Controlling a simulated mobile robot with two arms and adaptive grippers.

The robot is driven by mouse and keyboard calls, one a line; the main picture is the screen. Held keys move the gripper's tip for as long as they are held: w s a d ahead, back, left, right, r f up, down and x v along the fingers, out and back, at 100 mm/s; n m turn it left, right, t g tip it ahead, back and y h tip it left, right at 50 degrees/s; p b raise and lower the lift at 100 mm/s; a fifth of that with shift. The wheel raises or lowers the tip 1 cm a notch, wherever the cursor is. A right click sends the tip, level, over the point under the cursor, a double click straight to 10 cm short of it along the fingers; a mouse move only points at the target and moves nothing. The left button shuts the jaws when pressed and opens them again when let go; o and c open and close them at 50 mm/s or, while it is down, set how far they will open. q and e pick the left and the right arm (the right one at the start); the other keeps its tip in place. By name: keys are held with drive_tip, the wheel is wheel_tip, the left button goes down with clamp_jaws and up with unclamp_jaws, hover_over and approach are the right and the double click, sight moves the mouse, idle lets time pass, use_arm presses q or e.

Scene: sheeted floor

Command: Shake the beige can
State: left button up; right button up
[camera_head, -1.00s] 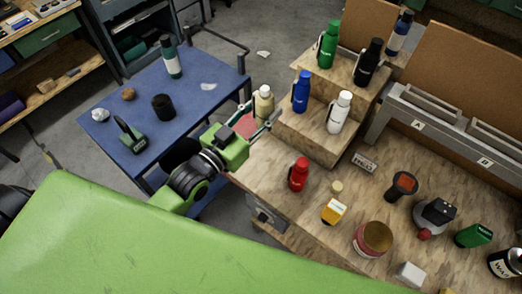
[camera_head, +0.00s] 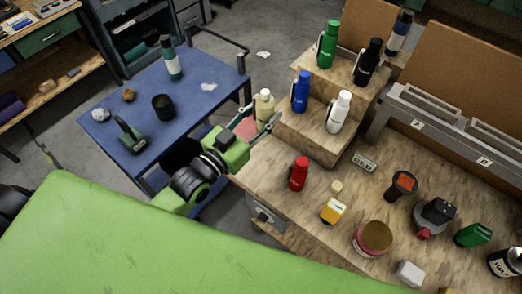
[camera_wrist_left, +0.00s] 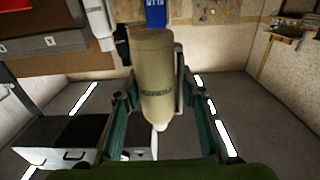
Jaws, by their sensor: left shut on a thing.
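The beige can (camera_head: 264,106), a bottle-like shape with a narrow cap, is held roughly upright in the head view between the low blue table and the stepped wooden stand. My left gripper (camera_head: 263,117) is shut on it, with a finger on each side. In the left wrist view the beige can (camera_wrist_left: 157,75) fills the middle between the fingers, its narrow cap end pointing down in the picture. Its lower part is partly hidden by the gripper in the head view. My right gripper is not in view.
Blue (camera_head: 301,91) and white (camera_head: 339,112) bottles stand on the stepped stand close to the can. A blue table (camera_head: 195,100) lies left, with open floor behind.

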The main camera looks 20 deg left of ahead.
sight(259, 130)
use_arm(q)
wheel_tip(259, 130, down, 5)
drive_tip(key=shift+s+f, duration=0.1)
drive_tip(key=shift+f, duration=0.1)
wheel_tip(259, 130, up, 7)
wheel_tip(259, 130, down, 7)
drive_tip(key=shift+r, duration=0.2)
drive_tip(key=shift+f, duration=0.35)
